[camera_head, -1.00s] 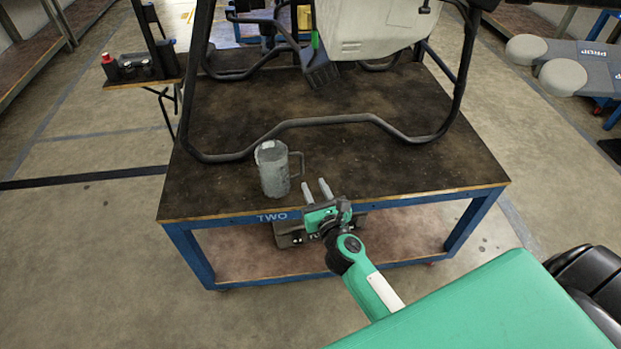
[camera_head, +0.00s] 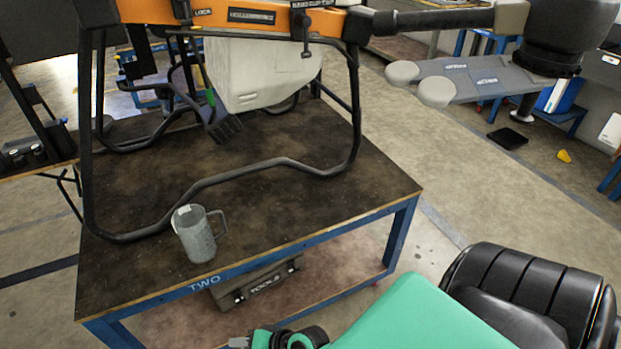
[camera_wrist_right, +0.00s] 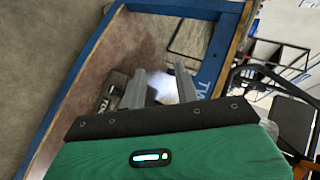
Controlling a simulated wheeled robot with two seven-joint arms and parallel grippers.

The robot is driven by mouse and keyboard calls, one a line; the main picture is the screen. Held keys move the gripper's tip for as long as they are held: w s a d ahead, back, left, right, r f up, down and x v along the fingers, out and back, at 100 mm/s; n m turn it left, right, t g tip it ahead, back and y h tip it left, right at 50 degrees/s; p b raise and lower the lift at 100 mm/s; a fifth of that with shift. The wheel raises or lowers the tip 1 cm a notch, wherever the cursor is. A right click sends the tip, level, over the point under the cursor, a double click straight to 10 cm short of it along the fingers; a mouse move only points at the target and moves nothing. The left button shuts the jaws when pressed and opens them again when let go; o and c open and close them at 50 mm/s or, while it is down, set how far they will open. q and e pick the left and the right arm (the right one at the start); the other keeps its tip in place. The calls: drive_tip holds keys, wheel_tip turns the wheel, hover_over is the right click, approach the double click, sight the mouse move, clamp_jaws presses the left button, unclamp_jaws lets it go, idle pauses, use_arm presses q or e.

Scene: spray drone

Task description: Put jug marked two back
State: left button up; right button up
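A grey jug (camera_head: 196,236) with a handle on its right stands upright on the dark-topped table (camera_head: 265,215), near its front edge. The blue front rail of that table reads TWO. I cannot read a mark on the jug itself. My right gripper (camera_wrist_right: 160,82) is open, its two grey fingers apart with no object clearly held between them. In the head view it shows only partly at the bottom edge, below and in front of the table, apart from the jug. My left gripper is not in view.
The drone's black tube landing frame (camera_head: 240,175) stands on the table just behind the jug, with a white tank (camera_head: 262,75) above. A toolbox (camera_head: 257,285) sits on the lower shelf. Another table (camera_head: 40,165) is at the left.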

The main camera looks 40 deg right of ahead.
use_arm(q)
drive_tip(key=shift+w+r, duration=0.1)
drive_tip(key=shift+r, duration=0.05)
use_arm(e)
drive_tip(key=s+d+f+n+g+h, duration=0.3)
drive_tip(key=s+d+f+n, duration=0.1)
drive_tip(key=s+f+n, duration=0.1)
drive_tip(key=s+d+f+n+g+h, duration=0.3)
drive_tip(key=s+f, duration=0.4)
drive_tip(key=s, duration=0.3)
drive_tip(key=shift+d+f+n+g+h, duration=0.3)
drive_tip(key=shift+d+n+g, duration=0.5)
drive_tip(key=shift+n, duration=0.4)
